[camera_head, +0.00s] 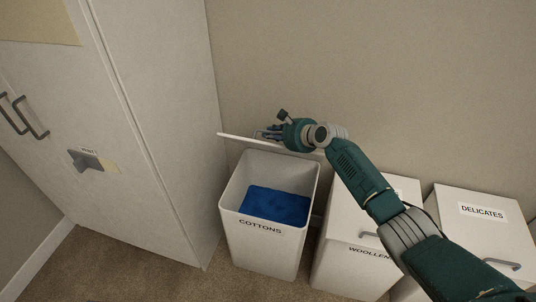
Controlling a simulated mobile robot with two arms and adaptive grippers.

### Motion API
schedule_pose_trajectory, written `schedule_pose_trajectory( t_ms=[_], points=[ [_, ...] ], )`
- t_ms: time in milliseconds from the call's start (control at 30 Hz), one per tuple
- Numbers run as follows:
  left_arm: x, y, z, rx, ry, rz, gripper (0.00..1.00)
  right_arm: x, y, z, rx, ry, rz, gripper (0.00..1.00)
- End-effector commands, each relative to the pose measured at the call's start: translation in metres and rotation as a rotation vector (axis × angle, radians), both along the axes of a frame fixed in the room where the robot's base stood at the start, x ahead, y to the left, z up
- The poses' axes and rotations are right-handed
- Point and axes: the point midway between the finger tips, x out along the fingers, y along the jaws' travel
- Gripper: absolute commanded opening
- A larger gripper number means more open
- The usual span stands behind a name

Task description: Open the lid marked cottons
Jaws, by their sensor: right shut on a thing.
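The cottons bin (262,246) is a white open-topped box with a COTTONS label (260,228) on its front. Its white lid (237,138) is raised and stands up at the back of the bin, seen nearly edge-on. Blue cloth (275,205) shows inside the bin. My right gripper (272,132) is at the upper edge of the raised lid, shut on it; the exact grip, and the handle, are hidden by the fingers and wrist. My left gripper is not in view.
A woollens bin (352,270) stands right of the cottons bin, partly behind my right arm. A delicates bin (484,225) with a closed lid and grey handle stands farther right. A tall white cabinet (150,130) stands close on the left. Carpet (130,265) in front is clear.

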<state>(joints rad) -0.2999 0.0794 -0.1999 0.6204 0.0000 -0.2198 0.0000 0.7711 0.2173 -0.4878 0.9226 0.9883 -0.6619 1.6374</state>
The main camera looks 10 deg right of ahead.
Motion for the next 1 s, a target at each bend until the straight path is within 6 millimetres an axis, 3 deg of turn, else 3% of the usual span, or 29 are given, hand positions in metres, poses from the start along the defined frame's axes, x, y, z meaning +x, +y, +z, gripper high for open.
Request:
schedule_pose_trajectory(
  t_ms=[100,300,767,800,833,1000],
  points=[
    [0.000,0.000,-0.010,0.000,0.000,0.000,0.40,0.016,-0.006,0.010,0.008,-0.004,-0.006,0.00],
    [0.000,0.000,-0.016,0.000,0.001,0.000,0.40,0.030,-0.012,0.019,0.004,-0.005,-0.005,0.00],
    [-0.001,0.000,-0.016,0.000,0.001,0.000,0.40,0.034,-0.015,0.022,0.000,-0.006,-0.006,0.00],
    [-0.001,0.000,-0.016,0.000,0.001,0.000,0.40,0.034,-0.015,0.022,0.000,-0.006,-0.006,0.18],
    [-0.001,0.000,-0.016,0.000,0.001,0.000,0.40,0.034,-0.015,0.022,-0.001,-0.006,-0.006,0.24],
    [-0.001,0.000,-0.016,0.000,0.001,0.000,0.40,0.033,-0.014,0.021,-0.001,-0.005,-0.004,0.24]
  ],
)
